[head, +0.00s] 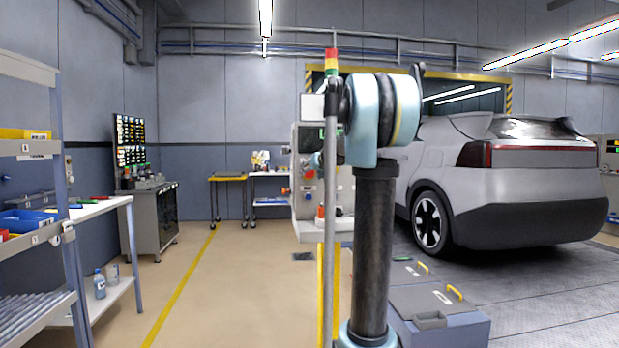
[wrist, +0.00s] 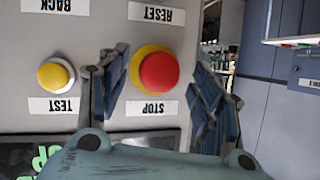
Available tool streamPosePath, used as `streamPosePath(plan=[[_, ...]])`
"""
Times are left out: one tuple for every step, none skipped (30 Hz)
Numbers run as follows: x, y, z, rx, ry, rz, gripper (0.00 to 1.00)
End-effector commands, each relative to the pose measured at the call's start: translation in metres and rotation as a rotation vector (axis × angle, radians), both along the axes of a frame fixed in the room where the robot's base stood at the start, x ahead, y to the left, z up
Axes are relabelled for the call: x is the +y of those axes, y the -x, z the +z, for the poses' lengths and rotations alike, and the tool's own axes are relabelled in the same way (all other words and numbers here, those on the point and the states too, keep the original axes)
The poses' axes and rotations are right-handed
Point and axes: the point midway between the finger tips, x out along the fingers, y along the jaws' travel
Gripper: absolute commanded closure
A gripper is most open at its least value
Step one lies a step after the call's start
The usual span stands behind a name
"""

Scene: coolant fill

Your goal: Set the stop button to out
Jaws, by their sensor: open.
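The stop button (wrist: 158,72) is a round red cap on a yellow surround, on a pale grey panel (wrist: 98,14) in the wrist view. Its STOP label (wrist: 153,108) appears upside down. My gripper (wrist: 161,73) is open, with one finger on each side of the button in the picture. How far the button stands out from the panel is also unclear. In the head view my arm hides the gripper and part of the pale machine (head: 304,205).
A yellow button (wrist: 55,75) labelled TEST sits left of the stop button. RESET and BACK labels lie above. A dark screen shows at the bottom. In the head view a grey car (head: 510,190) stands right, a shelf rack (head: 40,150) left, with clear floor between rack and machine.

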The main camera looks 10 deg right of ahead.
Motion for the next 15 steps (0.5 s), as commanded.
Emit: streamPosePath(plan=[[0.001,-0.005,-0.002,0.000,0.000,0.000,0.40],[0.002,-0.007,-0.003,0.000,0.000,0.000,0.40],[0.002,-0.010,-0.004,0.000,0.000,0.000,0.40],[0.003,-0.011,-0.005,0.000,0.000,0.000,0.40],[0.003,-0.013,-0.005,0.000,0.000,0.000,0.40],[0.003,-0.015,-0.006,0.000,0.000,0.000,0.40],[0.003,-0.015,-0.006,0.000,0.000,0.000,0.40],[0.003,-0.016,-0.007,0.000,0.000,0.000,0.40],[0.004,-0.017,-0.007,0.000,0.000,0.000,0.40],[0.004,-0.017,-0.007,0.000,0.000,0.000,0.40],[0.004,-0.017,-0.007,0.000,0.000,0.000,0.40],[0.004,-0.017,-0.007,0.000,0.000,0.000,0.40],[0.004,-0.017,-0.007,0.000,0.000,0.000,0.40],[0.004,-0.017,-0.007,0.000,0.000,0.000,0.40],[0.004,-0.017,-0.007,0.000,0.000,0.000,0.40]])
